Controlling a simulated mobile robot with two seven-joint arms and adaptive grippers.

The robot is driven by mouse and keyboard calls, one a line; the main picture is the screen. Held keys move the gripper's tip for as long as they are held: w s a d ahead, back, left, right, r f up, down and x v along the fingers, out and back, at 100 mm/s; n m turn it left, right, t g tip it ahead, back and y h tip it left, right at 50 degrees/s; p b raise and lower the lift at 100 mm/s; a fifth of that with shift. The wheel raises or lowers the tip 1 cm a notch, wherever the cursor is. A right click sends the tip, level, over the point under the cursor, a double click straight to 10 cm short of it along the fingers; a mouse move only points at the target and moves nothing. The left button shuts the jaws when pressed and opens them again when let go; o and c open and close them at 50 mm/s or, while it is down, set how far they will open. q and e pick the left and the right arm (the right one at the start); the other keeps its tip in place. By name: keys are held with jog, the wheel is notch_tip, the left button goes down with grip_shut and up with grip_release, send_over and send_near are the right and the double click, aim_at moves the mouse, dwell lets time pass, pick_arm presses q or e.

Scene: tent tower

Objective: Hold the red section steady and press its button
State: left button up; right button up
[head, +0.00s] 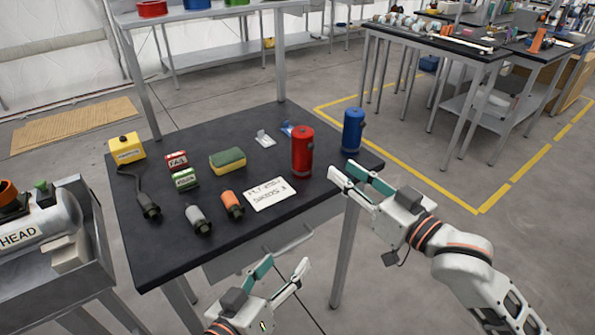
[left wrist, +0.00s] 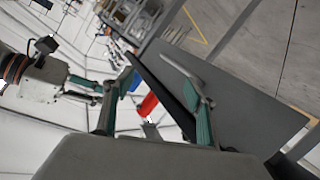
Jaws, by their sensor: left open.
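The red section (head: 302,153), an upright red cylinder with a dark grey lower band, stands on the dark table near its right side. A small dark part shows on its right side; I cannot tell whether it is the button. It also shows in the left wrist view (left wrist: 148,105), partly hidden. My left gripper (head: 283,266) is open and empty in front of the table's front edge, well short of the red section. My right gripper (head: 343,169) looks open and empty, near the table's right front corner, right of the red section and not touching it.
A blue cylinder (head: 353,131) stands right behind the red one. A paper note (head: 270,194), orange-tipped and grey cylinders (head: 198,220), a sponge (head: 227,161), small boxes (head: 177,162) and a yellow box (head: 127,149) lie left on the table (head: 262,228). A grey cart stands left.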

pick_arm(q)
notch_tip(320, 180, up, 7)
jog(key=w+d+n+t, duration=0.1)
jog(key=w+d+n, duration=0.1)
jog(key=w+d, duration=0.1)
jog(key=m+t+y, duration=0.3)
jog(key=y, duration=0.2)
send_near(301, 158)
jog(key=w, duration=0.4)
jog(key=shift+w+d, duration=0.3)
jog(key=shift+w+r, duration=0.15)
jog(key=shift+w, duration=0.5)
jog(key=w, duration=0.4)
jog(key=w+d, duration=0.1)
jog(key=w, duration=0.1)
jog(key=shift+w, duration=0.25)
jog(key=c, duration=1.6)
pick_arm(e)
grip_shut()
